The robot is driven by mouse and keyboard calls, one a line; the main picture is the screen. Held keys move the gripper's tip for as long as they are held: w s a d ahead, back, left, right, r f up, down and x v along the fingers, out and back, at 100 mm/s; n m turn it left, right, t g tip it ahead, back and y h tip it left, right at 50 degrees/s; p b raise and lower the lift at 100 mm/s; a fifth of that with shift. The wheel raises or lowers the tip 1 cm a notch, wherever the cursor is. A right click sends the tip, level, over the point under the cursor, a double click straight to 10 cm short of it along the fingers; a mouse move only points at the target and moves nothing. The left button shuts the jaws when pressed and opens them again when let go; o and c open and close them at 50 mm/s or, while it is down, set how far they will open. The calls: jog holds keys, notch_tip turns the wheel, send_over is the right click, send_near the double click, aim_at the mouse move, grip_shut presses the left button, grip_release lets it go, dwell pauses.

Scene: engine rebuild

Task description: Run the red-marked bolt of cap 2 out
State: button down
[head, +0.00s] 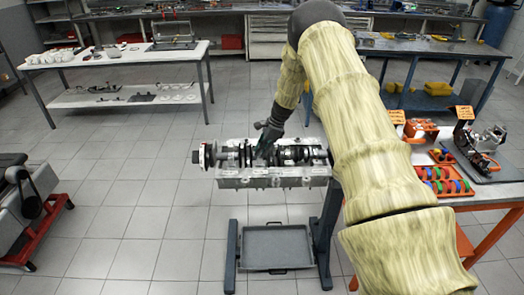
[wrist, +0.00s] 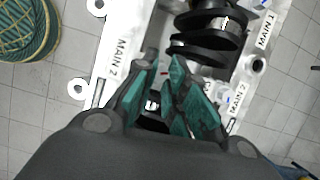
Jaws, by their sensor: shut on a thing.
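The engine block (head: 272,181) stands on a dark stand, with the crankshaft (head: 295,154) lying along its top. My gripper (head: 264,150) reaches down onto the block left of its middle. In the wrist view, its green-padded fingers (wrist: 164,76) come down between two "MAIN 2" labels (wrist: 117,59), at cap 2. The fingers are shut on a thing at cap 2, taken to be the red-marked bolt. A small red mark (wrist: 163,73) shows between the fingertips. Most of the bolt and cap is hidden by the fingers.
A "MAIN 1" label (wrist: 268,27) and dark crank webs (wrist: 205,45) lie beyond the fingers. A grey tray (head: 277,248) sits low in the stand. An orange-edged table (head: 487,195) with parts stands at the right.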

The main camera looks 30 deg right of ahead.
dwell(0.6)
jog(key=c, duration=1.7)
grip_release()
jog(key=v, duration=1.2)
jog(key=shift+d, duration=0.15)
jog(key=shift+s+f, duration=0.1)
jog(key=shift+f, duration=0.05)
